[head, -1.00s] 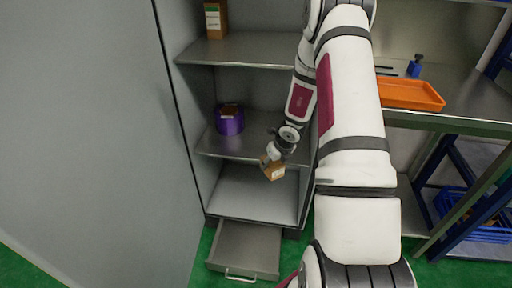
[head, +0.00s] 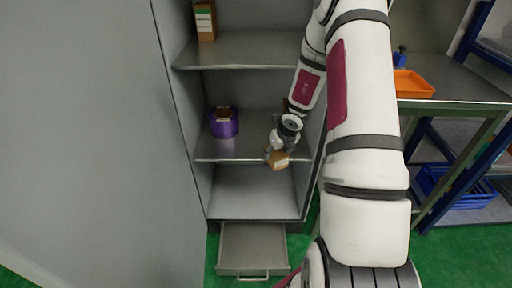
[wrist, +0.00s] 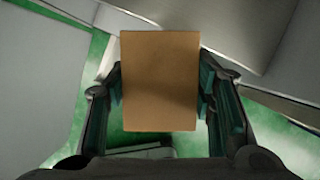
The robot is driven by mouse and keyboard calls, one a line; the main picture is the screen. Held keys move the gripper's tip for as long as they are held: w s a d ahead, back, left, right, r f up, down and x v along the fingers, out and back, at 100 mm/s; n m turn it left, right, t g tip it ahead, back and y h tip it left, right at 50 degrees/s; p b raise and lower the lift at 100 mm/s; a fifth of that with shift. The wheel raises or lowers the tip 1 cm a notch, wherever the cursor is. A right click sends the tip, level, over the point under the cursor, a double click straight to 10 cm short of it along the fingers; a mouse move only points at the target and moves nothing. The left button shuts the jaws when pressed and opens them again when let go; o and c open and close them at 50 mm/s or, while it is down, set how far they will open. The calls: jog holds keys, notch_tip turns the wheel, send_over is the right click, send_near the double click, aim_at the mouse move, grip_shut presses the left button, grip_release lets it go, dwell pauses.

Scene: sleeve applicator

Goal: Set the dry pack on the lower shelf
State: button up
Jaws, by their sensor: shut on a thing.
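A small brown box, apparently the dry pack (head: 279,161), is held in my gripper (head: 273,152). In the wrist view the box (wrist: 160,80) fills the space between the two fingers, which press on its sides. In the head view it hangs tilted in front of the cabinet, near the front edge of the shelf with the purple item. That shelf (head: 245,148) is below an upper shelf (head: 250,50). Beneath it is the bare cabinet floor (head: 250,190).
A purple round container (head: 223,123) stands at the left of the middle shelf. An open drawer (head: 252,245) juts out below. A bench with an orange tray (head: 412,84) is to the right.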

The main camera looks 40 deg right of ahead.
jog(key=w, duration=0.5)
jog(key=w+f, duration=0.1)
jog(key=w, duration=0.4)
jog(key=w+d, duration=0.1)
jog(key=w, duration=0.5)
jog(key=shift+d+f+b, duration=0.1)
jog(key=shift+f+b, duration=0.1)
jog(key=shift+b, duration=0.2)
jog(key=shift+s+f+b, duration=0.1)
jog(key=shift+f+b, duration=0.3)
jog(key=shift+f, duration=1.3)
jog(key=shift+f, duration=0.15)
jog(key=o, duration=1.2)
jog(key=shift+o, duration=0.2)
jog(key=p+v, duration=0.2)
jog(key=v, duration=1)
jog(key=shift+p, duration=0.4)
